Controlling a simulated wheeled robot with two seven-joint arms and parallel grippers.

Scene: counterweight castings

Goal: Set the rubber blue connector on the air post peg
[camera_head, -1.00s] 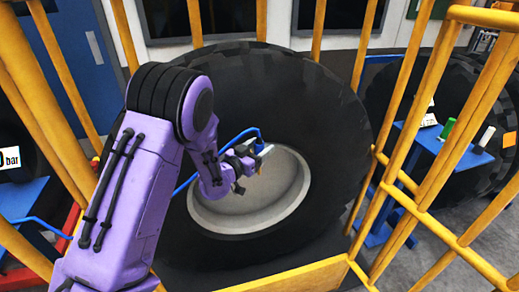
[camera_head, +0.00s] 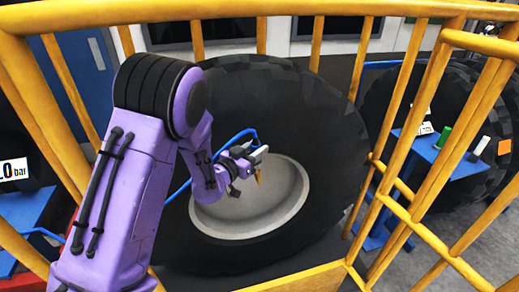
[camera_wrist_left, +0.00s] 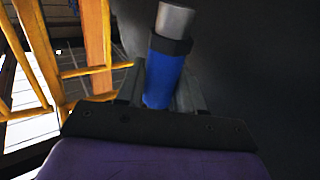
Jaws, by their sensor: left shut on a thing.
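My left gripper (camera_head: 246,163) is shut on the blue connector, in front of the big tire's pale rim. In the left wrist view the blue connector (camera_wrist_left: 163,80) stands up between the two fingers, with a grey cylindrical tip pointing away from the gripper. In the head view it is small and mostly covered by the gripper. A blue hose (camera_head: 180,188) runs from near the gripper down to the left. I cannot make out the air post peg in either view. My right gripper is not in view.
A large black tire (camera_head: 300,105) with a pale rim (camera_head: 275,215) stands inside a yellow cage (camera_head: 330,275). Yellow bars surround my arm. A blue table (camera_head: 455,160) with small items is outside at right.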

